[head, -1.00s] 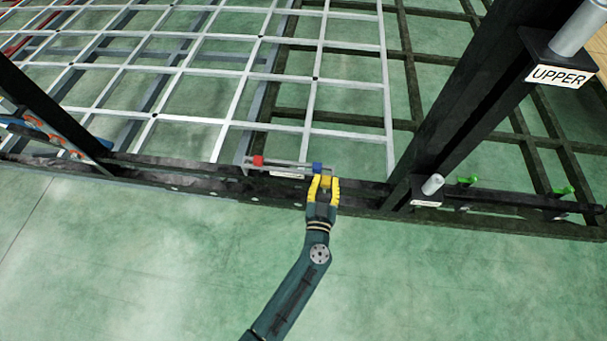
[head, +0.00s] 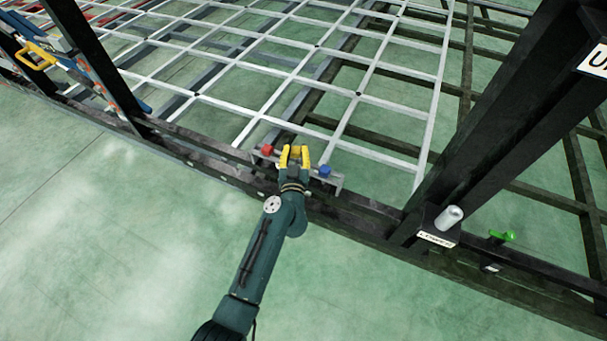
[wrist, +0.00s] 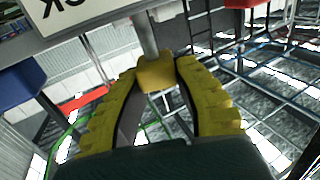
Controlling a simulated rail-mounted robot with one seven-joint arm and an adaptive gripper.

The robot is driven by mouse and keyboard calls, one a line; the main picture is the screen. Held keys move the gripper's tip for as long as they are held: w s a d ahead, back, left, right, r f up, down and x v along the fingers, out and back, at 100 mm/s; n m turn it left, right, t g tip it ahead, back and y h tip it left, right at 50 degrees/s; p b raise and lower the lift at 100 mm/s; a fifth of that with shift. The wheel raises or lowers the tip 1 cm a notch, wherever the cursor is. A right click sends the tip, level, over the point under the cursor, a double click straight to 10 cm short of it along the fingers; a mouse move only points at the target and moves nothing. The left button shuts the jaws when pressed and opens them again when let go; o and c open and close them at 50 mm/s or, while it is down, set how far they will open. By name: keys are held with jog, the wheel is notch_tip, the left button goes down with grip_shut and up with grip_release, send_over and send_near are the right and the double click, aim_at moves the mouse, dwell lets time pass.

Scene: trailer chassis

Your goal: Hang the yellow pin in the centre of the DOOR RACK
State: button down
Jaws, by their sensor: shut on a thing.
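The door rack (head: 338,181) is a grey bracket on the near rail of the chassis. A red block (head: 267,150) is at its left and a blue block (head: 324,171) at its right. My gripper (head: 295,150) is between them at the rack. In the wrist view its yellow fingers are shut on the yellow pin (wrist: 157,76), whose grey shaft (wrist: 149,38) points up the picture to the rack's underside. The blue block (wrist: 20,84) is at left there. The rack's white label (wrist: 75,14) is upside down. Whether the shaft touches the rack is unclear.
A black post (head: 505,120) stands on the right, with a grey peg on a labelled bracket (head: 447,221) at its foot. A green pin (head: 505,236) is farther right. A yellow handle (head: 35,57) is at upper left. The green floor in front is clear.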

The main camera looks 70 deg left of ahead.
notch_tip(320, 180, down, 3)
jog(key=shift+s+a+r+b, duration=0.15)
jog(key=shift+r+b, duration=0.05)
jog(key=shift+b, duration=0.5)
jog(key=shift+r, duration=0.1)
jog(key=c, duration=0.9)
grip_release()
jog(key=p+v, duration=0.1)
jog(key=v, duration=1.1)
jog(key=shift+r, duration=0.1)
